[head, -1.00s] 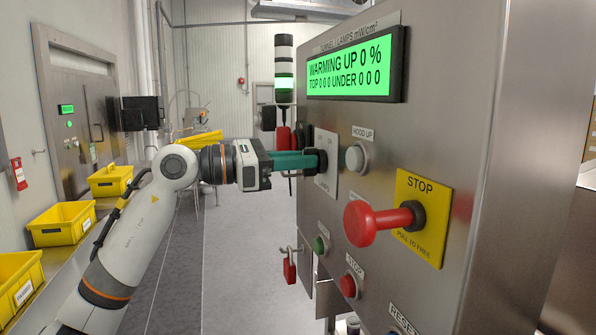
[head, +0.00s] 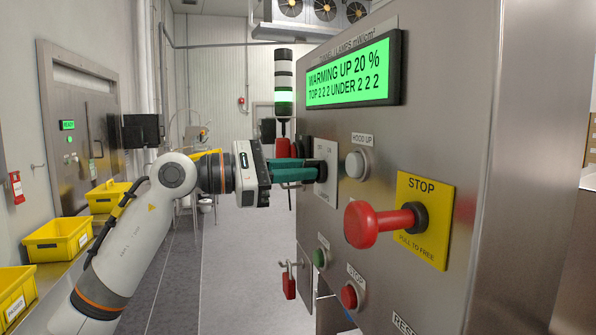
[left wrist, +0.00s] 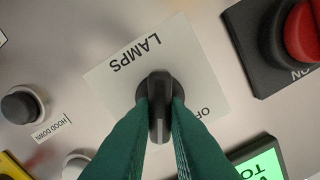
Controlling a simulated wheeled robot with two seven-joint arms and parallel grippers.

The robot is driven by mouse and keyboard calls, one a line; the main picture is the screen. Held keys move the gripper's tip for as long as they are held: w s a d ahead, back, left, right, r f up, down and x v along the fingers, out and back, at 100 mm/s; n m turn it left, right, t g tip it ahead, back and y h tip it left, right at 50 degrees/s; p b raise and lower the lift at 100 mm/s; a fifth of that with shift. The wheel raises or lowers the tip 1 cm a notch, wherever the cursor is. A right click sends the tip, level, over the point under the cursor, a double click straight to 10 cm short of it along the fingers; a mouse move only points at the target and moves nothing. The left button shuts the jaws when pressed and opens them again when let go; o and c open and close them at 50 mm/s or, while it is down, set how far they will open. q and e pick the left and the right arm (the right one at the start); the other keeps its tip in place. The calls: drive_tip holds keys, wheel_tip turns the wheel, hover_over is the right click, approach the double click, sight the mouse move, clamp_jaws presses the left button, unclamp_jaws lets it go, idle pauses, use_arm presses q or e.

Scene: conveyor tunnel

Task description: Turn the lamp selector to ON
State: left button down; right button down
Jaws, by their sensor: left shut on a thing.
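The lamp selector is a black knob (left wrist: 158,100) on a white plate (left wrist: 105,78) marked LAMPS. In the left wrist view a pale line on the knob points down the picture, between the fingers. The letters "OF" show right of the knob; the rest of the plate's lower part is hidden by the fingers. My left gripper (left wrist: 160,112), with green fingers, is shut on the knob from both sides. In the head view the gripper (head: 316,172) reaches the panel from the left, its body tilted. The display (head: 350,75) reads WARMING UP 20 %. My right gripper is out of view.
A red STOP mushroom button (head: 375,222) sticks out from the panel right of the selector. A grey HOOD UP button (head: 356,164) sits close beside the plate. Yellow crates (head: 58,236) line the left.

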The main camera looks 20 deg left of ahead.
use_arm(q)
drive_tip(key=c, duration=1.4)
unclamp_jaws()
drive_tip(key=shift+c, duration=0.2)
drive_tip(key=b+v, duration=0.3)
drive_tip(key=v, duration=0.9)
drive_tip(key=shift+b, duration=0.3)
